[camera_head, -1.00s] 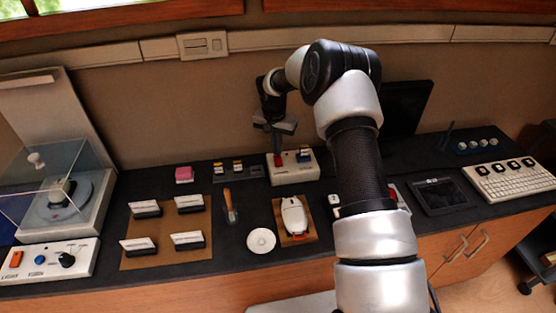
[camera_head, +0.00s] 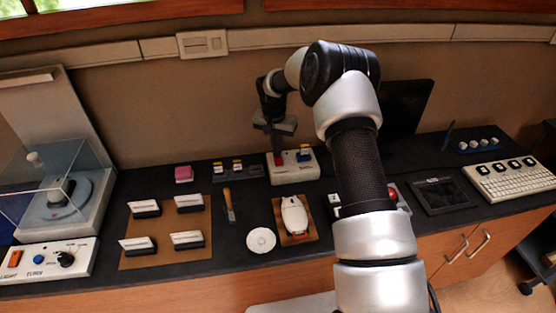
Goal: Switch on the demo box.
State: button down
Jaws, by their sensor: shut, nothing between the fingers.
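A white box (camera_head: 293,175) with a red switch (camera_head: 280,159) and a blue switch (camera_head: 303,156) on its top stands at the back middle of the dark counter; it looks like the demo box. My gripper (camera_head: 276,148) points down just above and behind the red switch, shut and empty. Whether its fingertips touch the switch cannot be told, and neither can the switch's position. Small yellow and white parts show beside the blue switch.
A turntable under a clear cover and a switch panel (camera_head: 45,262) stand left. My arm hides counter to the right.

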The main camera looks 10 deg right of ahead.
jog(key=shift+f, duration=0.35)
notch_tip(320, 180, up, 7)
jog(key=p, duration=0.2)
jog(key=shift+p, duration=0.3)
dwell(0.5)
jog(key=shift+r, duration=0.1)
